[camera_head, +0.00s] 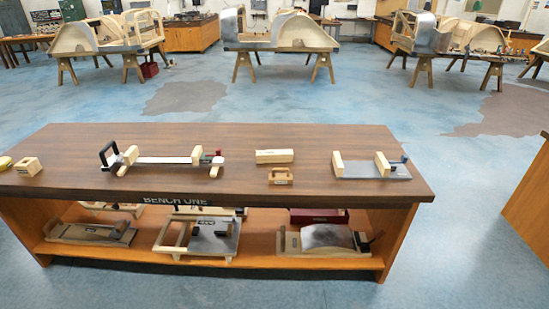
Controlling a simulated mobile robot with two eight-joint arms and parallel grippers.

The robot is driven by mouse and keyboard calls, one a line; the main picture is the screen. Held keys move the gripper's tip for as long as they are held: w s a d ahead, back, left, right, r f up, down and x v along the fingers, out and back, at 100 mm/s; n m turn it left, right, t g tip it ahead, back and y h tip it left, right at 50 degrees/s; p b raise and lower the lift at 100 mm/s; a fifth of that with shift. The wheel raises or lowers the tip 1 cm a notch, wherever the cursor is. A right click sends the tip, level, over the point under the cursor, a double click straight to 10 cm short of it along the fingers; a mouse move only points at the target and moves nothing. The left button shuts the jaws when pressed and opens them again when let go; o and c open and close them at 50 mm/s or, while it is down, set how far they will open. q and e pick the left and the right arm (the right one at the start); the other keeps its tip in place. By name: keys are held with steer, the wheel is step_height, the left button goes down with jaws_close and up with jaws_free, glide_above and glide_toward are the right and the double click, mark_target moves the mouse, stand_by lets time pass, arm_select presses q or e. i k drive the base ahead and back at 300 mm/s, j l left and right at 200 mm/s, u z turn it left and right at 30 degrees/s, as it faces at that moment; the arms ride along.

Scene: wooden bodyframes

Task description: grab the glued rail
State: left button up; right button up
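The bench (235,180) stands in front of me with its dark wooden top. On it, left of centre, is a long fixture with wooden end blocks, a black frame at its left end and a thin pale strip (163,160) along it. A pale wooden block (274,156) lies right of centre. I cannot tell for sure which piece is the glued rail. A second fixture (372,169) with a grey plate and two wooden blocks stands at the right. Neither of my grippers is in view.
A small handled wooden piece (281,176) lies near the front edge. A wooden block with a hole (28,166) and a yellow item (5,162) are at the left. The lower shelf (140,252) holds several fixtures. Another bench (531,205) stands at the right.

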mark_target(279, 156)
steer(key=i+l+u, duration=0.3)
steer(key=i+l, duration=0.6)
steer(key=i, duration=0.2)
steer(key=i+l+u, duration=0.35)
steer(key=i+l, duration=0.75)
steer(key=l, duration=0.25)
steer(key=i+l, duration=0.1)
steer(key=l, duration=0.25)
